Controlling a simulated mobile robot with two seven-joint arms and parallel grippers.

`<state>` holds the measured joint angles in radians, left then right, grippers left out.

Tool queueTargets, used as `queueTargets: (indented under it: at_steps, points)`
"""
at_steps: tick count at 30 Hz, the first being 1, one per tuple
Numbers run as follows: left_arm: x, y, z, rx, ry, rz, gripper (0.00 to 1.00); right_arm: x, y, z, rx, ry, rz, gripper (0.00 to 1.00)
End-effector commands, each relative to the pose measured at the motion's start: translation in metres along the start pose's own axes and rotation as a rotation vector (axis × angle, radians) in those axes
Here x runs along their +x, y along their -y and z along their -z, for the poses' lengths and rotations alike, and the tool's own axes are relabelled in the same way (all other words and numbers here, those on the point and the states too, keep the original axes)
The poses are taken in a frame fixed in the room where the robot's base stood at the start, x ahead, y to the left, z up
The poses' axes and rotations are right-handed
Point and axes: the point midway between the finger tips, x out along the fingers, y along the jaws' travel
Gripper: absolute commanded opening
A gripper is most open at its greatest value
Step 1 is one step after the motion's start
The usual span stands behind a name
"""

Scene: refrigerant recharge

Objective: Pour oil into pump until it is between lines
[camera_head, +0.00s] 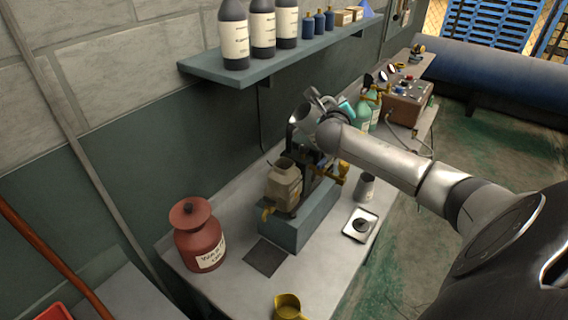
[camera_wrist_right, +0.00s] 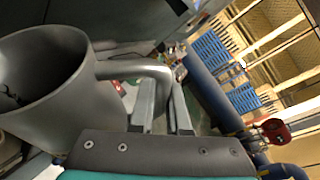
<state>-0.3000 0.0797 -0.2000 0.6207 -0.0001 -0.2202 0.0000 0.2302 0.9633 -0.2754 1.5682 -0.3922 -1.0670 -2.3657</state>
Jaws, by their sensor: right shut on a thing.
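A grey metal jug (camera_wrist_right: 50,85) is held by its handle in my right gripper (camera_wrist_right: 165,108). In the head view the jug (camera_head: 302,132) is above the pump, apart from it and seemingly tilted. No stream of oil shows. Something dark shows inside the jug in the wrist view, too unclear to tell. The pump (camera_head: 284,187) has a beige body with an open top and brass fittings, and stands on a grey-green block on the bench. Its level lines and oil level cannot be made out. My left gripper is out of view.
On the bench (camera_head: 335,262) stand a red-brown can (camera_head: 200,238), a yellow cup (camera_head: 288,308), a small grey canister (camera_head: 365,187) and a scale (camera_head: 360,225). Green bottles (camera_head: 366,112) and a gauge box (camera_head: 408,100) stand beyond. A shelf (camera_head: 215,72) of dark bottles overhangs the back.

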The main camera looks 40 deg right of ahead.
Motion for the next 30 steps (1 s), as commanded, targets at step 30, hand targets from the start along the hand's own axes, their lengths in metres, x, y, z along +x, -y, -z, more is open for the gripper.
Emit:
queueTargets:
  at_steps: [30]
  points:
    - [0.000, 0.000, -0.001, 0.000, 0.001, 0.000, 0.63, 0.019, 0.005, 0.040, 0.409, -0.085, -0.167, 0.00]
